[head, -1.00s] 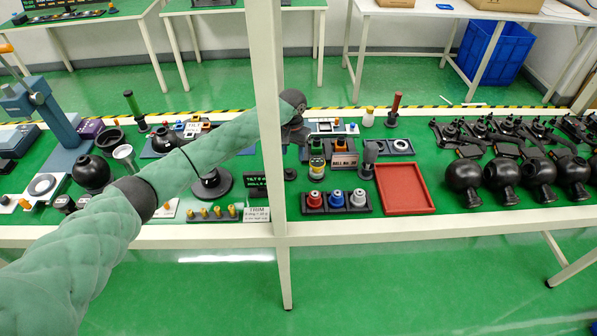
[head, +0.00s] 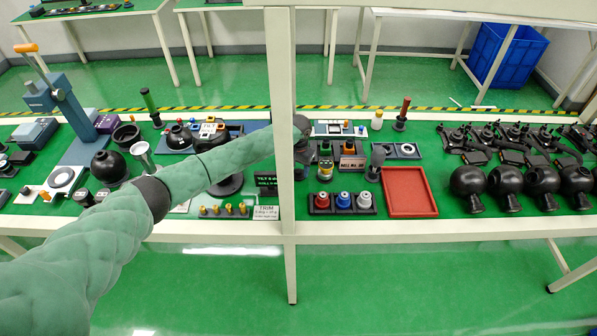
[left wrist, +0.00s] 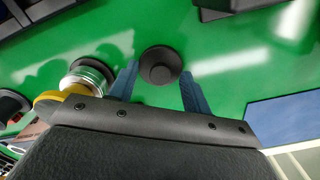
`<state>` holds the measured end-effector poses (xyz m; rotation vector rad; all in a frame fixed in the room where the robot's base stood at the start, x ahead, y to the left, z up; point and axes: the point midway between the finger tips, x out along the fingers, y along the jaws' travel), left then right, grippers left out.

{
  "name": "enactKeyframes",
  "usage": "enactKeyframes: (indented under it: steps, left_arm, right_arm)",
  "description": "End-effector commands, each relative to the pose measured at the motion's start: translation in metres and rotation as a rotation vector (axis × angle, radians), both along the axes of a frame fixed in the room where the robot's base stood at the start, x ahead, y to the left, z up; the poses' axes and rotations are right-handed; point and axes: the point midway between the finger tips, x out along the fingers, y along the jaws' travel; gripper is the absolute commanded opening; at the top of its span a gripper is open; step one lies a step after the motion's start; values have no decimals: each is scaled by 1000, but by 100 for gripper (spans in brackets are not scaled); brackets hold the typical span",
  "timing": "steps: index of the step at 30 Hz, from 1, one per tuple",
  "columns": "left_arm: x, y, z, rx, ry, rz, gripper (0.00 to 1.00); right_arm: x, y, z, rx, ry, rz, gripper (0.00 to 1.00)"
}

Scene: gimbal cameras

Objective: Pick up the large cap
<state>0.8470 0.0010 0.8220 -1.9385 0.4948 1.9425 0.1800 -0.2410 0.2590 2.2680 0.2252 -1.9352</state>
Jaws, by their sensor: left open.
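A round black cap-like piece with a raised middle (left wrist: 160,66) stands on the green surface in the left wrist view. I take it for the large cap. My left gripper (left wrist: 158,72) is open, with its two blue fingers on either side of the piece and none visibly touching it. In the head view my left gripper (head: 303,150) is over the bench beside the white post, its fingers too small to make out. A small black disc (head: 300,173) shows just below it, probably the same piece. My right gripper is not in view.
The white post (head: 283,130) crosses the head view. A silver-and-yellow cylinder (left wrist: 88,78) stands left of the fingers. A rack of red, blue and white pieces (head: 342,209) and a red tray (head: 409,192) are to the right. Black round-bodied parts (head: 505,187) are farther right.

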Motion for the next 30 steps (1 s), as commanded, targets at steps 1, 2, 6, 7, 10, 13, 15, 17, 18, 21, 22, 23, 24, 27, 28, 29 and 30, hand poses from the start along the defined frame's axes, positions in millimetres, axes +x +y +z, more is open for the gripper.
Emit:
enactKeyframes:
  steps: [1, 2, 6, 7, 10, 13, 15, 17, 18, 21, 22, 23, 24, 27, 28, 29, 30]
  left_arm:
    - [0, 0, -1, 0, 0, 0, 49]
    - [0, 0, -1, 0, 0, 0, 49]
    - [0, 0, -1, 0, 0, 0, 49]
    - [0, 0, -1, 0, 0, 0, 43]
    - [0, 0, 0, 0, 0, 0, 23]
    - [0, 0, 0, 0, 0, 0, 3]
    - [0, 0, 0, 0, 0, 0, 1]
    - [0, 0, 0, 0, 0, 0, 1]
    - [0, 0, 0, 0, 0, 0, 1]
    - [0, 0, 0, 0, 0, 0, 1]
    - [0, 0, 0, 0, 0, 0, 1]
    - [0, 0, 0, 0, 0, 0, 1]
    - [0, 0, 1, 0, -1, 0, 1]
    - [1, -1, 6, -2, -1, 0, 1]
    - [1, -1, 9, -2, -2, 0, 1]
    - [1, -1, 12, -2, -2, 0, 1]
    - [1, -1, 18, -2, -2, 0, 1]
  right_arm:
    - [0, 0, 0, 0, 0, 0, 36]
    - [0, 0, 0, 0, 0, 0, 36]
    - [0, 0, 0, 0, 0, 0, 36]
    - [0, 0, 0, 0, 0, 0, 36]
    - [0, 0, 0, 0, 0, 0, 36]
    - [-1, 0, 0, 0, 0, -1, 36]
    - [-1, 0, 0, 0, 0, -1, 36]
    - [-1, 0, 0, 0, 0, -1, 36]
    - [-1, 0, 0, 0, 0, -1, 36]
    - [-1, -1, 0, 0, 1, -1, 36]
    - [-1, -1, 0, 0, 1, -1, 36]
    - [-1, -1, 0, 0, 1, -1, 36]
    - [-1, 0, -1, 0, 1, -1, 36]
    - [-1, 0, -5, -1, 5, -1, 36]
    - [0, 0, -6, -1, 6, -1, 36]
    - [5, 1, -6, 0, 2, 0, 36]
    - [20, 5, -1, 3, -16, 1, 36]
